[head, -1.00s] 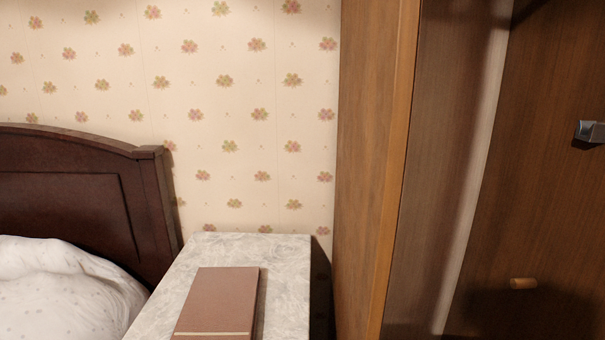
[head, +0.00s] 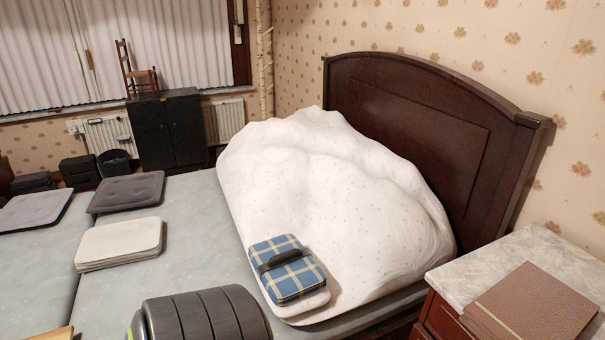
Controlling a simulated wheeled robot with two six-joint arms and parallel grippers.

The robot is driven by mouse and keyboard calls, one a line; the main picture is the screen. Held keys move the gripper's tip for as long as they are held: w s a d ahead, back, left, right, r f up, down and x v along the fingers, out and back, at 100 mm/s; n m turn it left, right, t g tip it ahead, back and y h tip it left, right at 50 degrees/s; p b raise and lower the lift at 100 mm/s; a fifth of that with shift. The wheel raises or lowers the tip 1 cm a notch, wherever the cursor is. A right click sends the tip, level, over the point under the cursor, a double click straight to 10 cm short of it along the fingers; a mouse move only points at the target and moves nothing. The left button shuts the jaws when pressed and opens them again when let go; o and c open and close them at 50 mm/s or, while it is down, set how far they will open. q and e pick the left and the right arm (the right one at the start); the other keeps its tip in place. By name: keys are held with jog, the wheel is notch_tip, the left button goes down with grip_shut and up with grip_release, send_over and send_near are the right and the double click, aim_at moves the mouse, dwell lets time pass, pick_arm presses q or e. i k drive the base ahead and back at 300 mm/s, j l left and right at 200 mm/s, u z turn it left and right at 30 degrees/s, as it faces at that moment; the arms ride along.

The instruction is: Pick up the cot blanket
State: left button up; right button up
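Two folded, blanket-like things show in the head view, and I cannot tell for certain which is the cot blanket. A cream folded stack (head: 118,243) lies flat on the grey-green mattress, left of the middle. A blue plaid folded bundle (head: 290,268) with a dark strap lies at the front edge of the white duvet heap, on top of a white folded piece (head: 305,306) that it partly hides. Neither gripper is in view, and nothing touches these things.
The bed (head: 190,220) carries a bunched white duvet (head: 330,180), dark cushions (head: 127,192) and a dark ridged roll (head: 205,318) in front. A marble-topped nightstand (head: 480,262) with a brown book (head: 530,305) stands right. A black cabinet (head: 165,130) stands behind.

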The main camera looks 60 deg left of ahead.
aim_at(289, 272)
jog(key=u, duration=2.15)
